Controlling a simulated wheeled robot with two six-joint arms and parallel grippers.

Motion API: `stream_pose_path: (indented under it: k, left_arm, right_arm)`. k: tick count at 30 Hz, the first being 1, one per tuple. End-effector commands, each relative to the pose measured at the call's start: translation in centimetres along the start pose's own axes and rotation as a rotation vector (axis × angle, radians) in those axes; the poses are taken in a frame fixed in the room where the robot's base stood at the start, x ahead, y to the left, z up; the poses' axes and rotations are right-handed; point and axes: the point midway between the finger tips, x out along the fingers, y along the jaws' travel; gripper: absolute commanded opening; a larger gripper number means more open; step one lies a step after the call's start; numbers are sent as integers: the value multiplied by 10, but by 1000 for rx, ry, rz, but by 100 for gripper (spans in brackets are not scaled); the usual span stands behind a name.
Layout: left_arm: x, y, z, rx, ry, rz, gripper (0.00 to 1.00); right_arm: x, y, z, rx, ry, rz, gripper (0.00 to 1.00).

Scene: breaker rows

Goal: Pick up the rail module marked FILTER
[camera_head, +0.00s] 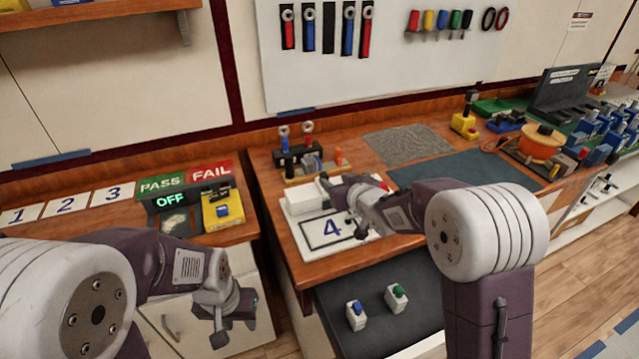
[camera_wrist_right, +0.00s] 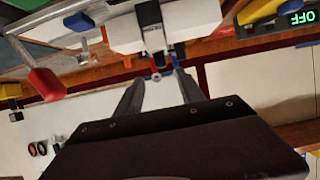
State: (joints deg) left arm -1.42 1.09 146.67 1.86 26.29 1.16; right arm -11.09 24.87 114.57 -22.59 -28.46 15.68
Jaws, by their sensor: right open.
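Two small white modules lie in the dark open drawer in the head view, one with a blue top (camera_head: 356,315) and one with a green top (camera_head: 397,296). I cannot read a FILTER mark on either. My right gripper (camera_head: 342,208) is above the white plate marked 4 (camera_head: 308,236), beyond the drawer and apart from both modules. In the right wrist view its fingers (camera_wrist_right: 158,82) are spread with nothing between them; a white block with a dark strip (camera_wrist_right: 126,34) is past the tips. My left gripper (camera_head: 234,328) hangs low at left; its jaw gap is unclear.
A tool rack (camera_head: 300,160) stands behind the plate. A yellow switch box (camera_head: 215,212) and an OFF display (camera_head: 170,202) are on the left bench. An orange spool (camera_head: 541,141) and several blue parts are at right. The dark mat (camera_head: 470,172) is largely clear.

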Motion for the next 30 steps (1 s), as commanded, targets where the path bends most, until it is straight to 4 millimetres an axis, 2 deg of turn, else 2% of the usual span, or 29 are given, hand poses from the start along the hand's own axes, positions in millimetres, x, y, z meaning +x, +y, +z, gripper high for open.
stream_pose_path:
  k: [6,13,20,28,29,30]
  left_arm:
    - [-4,0,0,0,0,0,36]
    - [-5,0,0,0,0,0,36]
    - [-11,0,-1,0,0,0,36]
    - [-11,0,-1,0,0,0,36]
    - [-11,0,-1,0,0,0,36]
    - [-11,0,-1,0,0,0,36]
  right_arm:
    - [32,0,0,0,-1,-1,45]
    - [45,-1,0,0,-1,0,45]
    - [84,-3,0,0,-2,0,45]
    - [90,-3,0,0,-1,0,45]
    - [90,-3,0,0,-1,0,40]
    - [90,-3,0,0,-1,0,29]
